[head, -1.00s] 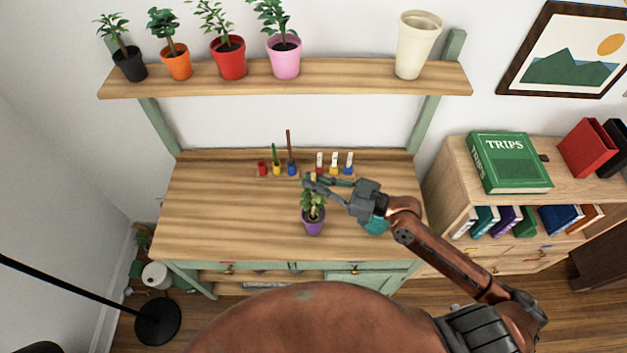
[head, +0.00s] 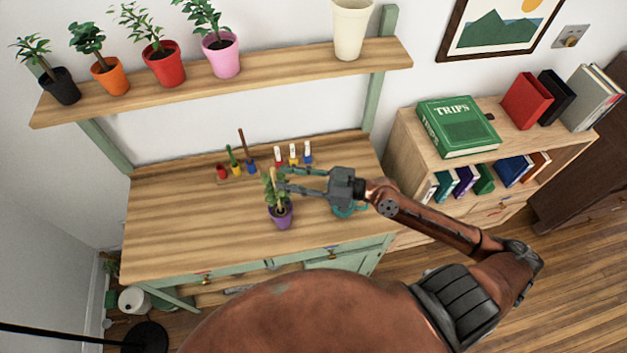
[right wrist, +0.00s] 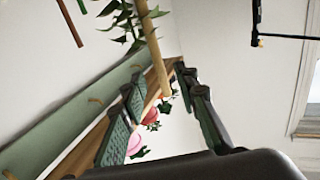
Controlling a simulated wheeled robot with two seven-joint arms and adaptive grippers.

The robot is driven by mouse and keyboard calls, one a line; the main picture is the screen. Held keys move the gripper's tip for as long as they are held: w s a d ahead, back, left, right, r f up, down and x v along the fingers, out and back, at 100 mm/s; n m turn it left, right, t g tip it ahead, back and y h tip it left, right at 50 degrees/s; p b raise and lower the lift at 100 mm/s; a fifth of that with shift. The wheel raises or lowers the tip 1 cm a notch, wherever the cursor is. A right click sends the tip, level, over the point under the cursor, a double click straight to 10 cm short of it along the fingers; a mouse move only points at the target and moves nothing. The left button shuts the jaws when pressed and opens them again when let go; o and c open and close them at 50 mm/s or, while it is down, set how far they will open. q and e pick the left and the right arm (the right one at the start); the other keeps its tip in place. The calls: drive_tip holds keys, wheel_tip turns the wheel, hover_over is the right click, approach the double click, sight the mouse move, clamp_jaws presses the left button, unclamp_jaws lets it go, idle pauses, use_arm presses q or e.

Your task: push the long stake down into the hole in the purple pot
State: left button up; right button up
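The purple pot (head: 282,218) stands upright on the wooden workbench with a leafy green plant in it. A light tan stake (head: 274,176) rises among the leaves; its lower end and the hole are hidden by foliage. In the right wrist view the stake (right wrist: 150,45) crosses just beyond my fingertips, with leaves beside it. My right gripper (head: 282,180) is at the plant's upper part, above the pot, with its fingers apart around or just beside the stake. In the right wrist view its fingers (right wrist: 160,78) are also apart. My left gripper is not in view.
A teal object (head: 347,210) stands on the bench under my right gripper. Potted plants line the shelf (head: 290,65) above. The bench's left part is clear.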

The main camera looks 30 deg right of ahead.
drive_tip(key=v, duration=0.8)
idle(0.6)
